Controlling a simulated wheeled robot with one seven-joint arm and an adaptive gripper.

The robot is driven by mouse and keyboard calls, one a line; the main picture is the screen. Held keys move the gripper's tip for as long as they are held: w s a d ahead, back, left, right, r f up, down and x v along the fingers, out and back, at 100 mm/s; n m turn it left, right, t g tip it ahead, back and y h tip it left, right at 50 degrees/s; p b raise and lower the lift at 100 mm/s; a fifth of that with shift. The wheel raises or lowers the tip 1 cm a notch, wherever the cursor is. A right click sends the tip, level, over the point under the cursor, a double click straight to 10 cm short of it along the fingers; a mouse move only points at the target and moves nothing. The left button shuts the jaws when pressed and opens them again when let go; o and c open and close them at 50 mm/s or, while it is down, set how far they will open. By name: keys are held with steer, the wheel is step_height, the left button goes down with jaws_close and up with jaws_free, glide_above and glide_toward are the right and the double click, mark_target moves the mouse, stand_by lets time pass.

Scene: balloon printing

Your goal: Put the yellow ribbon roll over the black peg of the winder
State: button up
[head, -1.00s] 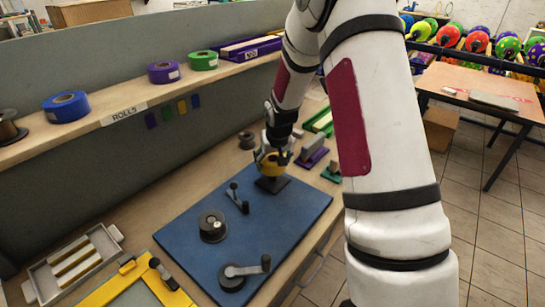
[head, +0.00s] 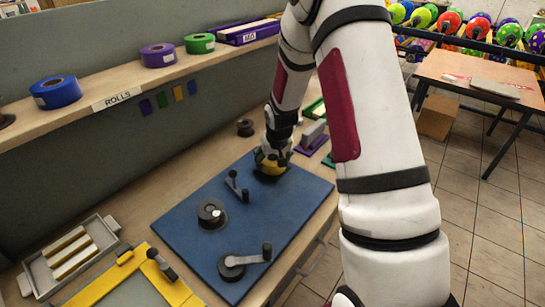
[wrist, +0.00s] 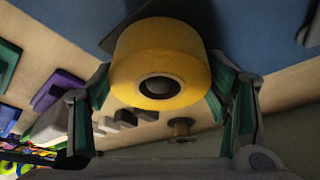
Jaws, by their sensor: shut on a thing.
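The yellow ribbon roll (head: 270,169) is in my gripper (head: 273,156), low over the far right corner of the winder's blue board (head: 232,236). In the wrist view, the yellow roll (wrist: 160,50) sits between the two green-padded fingers of my gripper (wrist: 160,92), which is shut on its sides. A dark rounded shape shows inside the roll's hole; I cannot tell for sure whether it is the black peg. In the head view the roll and gripper hide the peg and most of its base.
On the board stand a black spool (head: 211,213), a small crank (head: 237,186) and a larger crank (head: 244,261). A dark reel (head: 245,127) stands behind the board. A grey tray (head: 70,257) and yellow frame (head: 105,289) lie left. Blocks (head: 313,137) stand to the right.

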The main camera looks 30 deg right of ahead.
steer(key=shift+f, duration=0.1)
stand_by(0.3)
steer(key=o, duration=1.3)
steer(key=v, duration=1.2)
steer(key=s+a+r+n, duration=0.1)
steer(key=s+a+r, duration=0.3)
steer(key=s+r, duration=0.25)
steer(key=s+a+r+n, duration=0.1)
steer(key=s+a+r, duration=0.35)
steer(key=r, duration=0.35)
steer(key=s+a+r, duration=0.2)
steer(key=s, duration=0.6)
steer(key=s+a+r+n+t+y, duration=0.1)
steer(key=s+a+r, duration=0.1)
steer(key=s, duration=0.6)
steer(key=shift+a+r, duration=0.25)
steer(key=shift+a, duration=0.45)
